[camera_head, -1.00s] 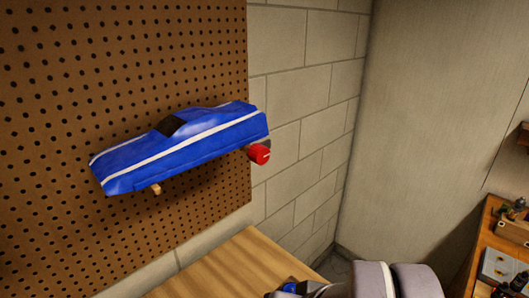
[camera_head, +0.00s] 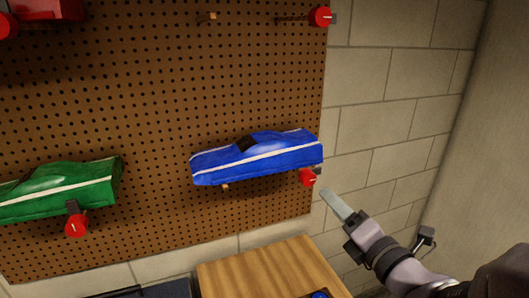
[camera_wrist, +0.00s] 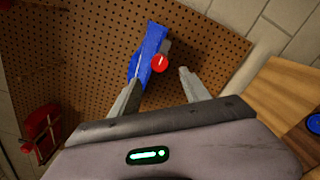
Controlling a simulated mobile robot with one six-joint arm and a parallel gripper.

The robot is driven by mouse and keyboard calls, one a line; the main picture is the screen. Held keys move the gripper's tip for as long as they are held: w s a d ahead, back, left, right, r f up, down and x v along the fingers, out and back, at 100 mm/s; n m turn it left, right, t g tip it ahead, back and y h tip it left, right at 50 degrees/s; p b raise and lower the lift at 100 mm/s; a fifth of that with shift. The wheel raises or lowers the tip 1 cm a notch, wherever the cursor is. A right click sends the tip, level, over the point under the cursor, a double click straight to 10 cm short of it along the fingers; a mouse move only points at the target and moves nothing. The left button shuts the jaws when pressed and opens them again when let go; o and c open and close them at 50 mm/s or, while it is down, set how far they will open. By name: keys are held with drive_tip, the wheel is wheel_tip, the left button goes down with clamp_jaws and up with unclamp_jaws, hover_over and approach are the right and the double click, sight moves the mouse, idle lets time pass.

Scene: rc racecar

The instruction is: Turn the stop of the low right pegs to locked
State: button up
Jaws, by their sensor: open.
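A blue car (camera_head: 258,158) with a white stripe rests on the low right pegs of the pegboard; the left peg (camera_head: 225,187) shows under it. The red stop (camera_head: 308,177) is at the right peg, under the car's right end. Its pale mark looks roughly level in the head view. The wrist view shows the red stop (camera_wrist: 160,63) and the blue car (camera_wrist: 146,50) ahead of the jaws. My gripper (camera_head: 328,196) is open and empty, just right of and below the stop. In the wrist view my gripper (camera_wrist: 158,78) has its two fingers apart on either side of the stop's line, apparently short of it.
A green car (camera_head: 60,190) with a red stop (camera_head: 76,225) is at the lower left. Empty pegs with a red stop (camera_head: 321,16) are at the upper right. A wooden surface (camera_head: 270,270) lies below. The block wall (camera_head: 385,140) to the right is bare.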

sight(310, 180)
drive_tip(key=x, duration=1)
drive_tip(key=shift+a, duration=0.1)
drive_tip(key=shift+w+a, duration=0.2)
drive_tip(key=shift+w, duration=0.5)
